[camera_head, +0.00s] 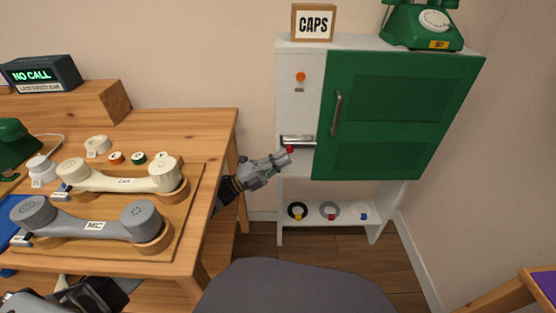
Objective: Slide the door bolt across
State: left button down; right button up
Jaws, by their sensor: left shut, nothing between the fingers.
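The door bolt (298,140) is a silver horizontal bar on the white front of the cabinet, at the left edge of the green door (400,110). A small red knob (290,150) shows just below the bar. My left gripper (284,158) is shut and empty, with its tips right at the red knob. I cannot tell whether they touch it. The tips hide part of the area under the bolt. The green door is closed, with a grey vertical handle (336,112).
A wooden desk (190,125) with two large handsets (120,178) stands left of the cabinet. A grey chair (290,285) is in front. A green phone (425,25) and a CAPS sign (313,22) stand on top. Rings lie on the low shelf (345,212).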

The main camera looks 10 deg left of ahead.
pick_arm(q)
jog(key=d, duration=0.4)
jog(key=shift+w+r, duration=0.1)
jog(key=shift+w, duration=0.3)
pick_arm(e)
jog(key=shift+r, duration=0.2)
pick_arm(q)
jog(key=shift+a, duration=0.1)
pick_arm(e)
jog(key=shift+f, duration=0.1)
pick_arm(q)
jog(key=v, duration=1.4)
pick_arm(e)
jog(key=shift+s+a+r, duration=0.6)
jog(key=shift+s+r, duration=0.05)
jog(key=shift+s, duration=0.15)
jog(key=shift+f, duration=0.1)
pick_arm(q)
jog(key=shift+p, duration=0.35)
pick_arm(e)
jog(key=shift+w, duration=0.1)
